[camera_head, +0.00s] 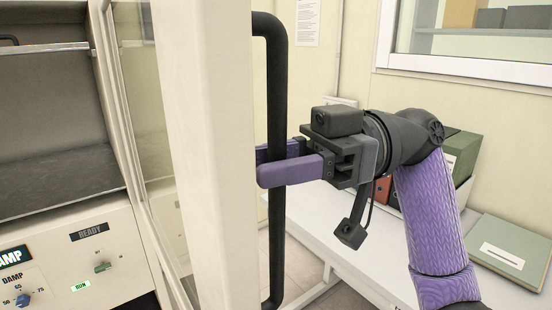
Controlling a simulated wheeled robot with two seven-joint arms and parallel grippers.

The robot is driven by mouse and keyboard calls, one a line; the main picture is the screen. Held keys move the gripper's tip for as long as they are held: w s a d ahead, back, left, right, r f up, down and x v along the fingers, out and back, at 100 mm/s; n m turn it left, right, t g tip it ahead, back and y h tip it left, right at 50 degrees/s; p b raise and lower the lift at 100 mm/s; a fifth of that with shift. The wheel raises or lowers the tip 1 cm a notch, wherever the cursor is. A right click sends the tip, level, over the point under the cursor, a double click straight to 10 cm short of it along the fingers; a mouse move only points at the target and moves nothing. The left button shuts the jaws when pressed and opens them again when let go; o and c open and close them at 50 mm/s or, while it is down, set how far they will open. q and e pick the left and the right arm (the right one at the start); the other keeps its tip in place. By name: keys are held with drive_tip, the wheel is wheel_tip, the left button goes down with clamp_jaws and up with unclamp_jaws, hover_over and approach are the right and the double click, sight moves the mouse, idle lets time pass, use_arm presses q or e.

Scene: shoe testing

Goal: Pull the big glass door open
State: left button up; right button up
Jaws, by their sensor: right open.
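The big glass door (140,90) stands left of the middle, its clear pane seen at a steep angle. Its thick cream frame (210,150) runs from top to bottom of the view. A long black vertical handle (276,90) sits on the frame's right side. My right gripper (263,165) reaches in from the right at about mid-height of the handle. Its purple fingers lie on either side of the bar, one in front and one behind, and are open. My left gripper is not in view.
A control panel with knobs (102,267) and a READY label is at the left, below a dark chamber (60,110). A white table (330,215) under my right arm holds green binders (510,248). A window (480,45) is in the wall behind.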

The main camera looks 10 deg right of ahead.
drive_tip(key=shift+o, duration=0.7)
drive_tip(key=b+v, duration=0.1)
drive_tip(key=v, duration=0.9)
drive_tip(key=shift+f, duration=0.1)
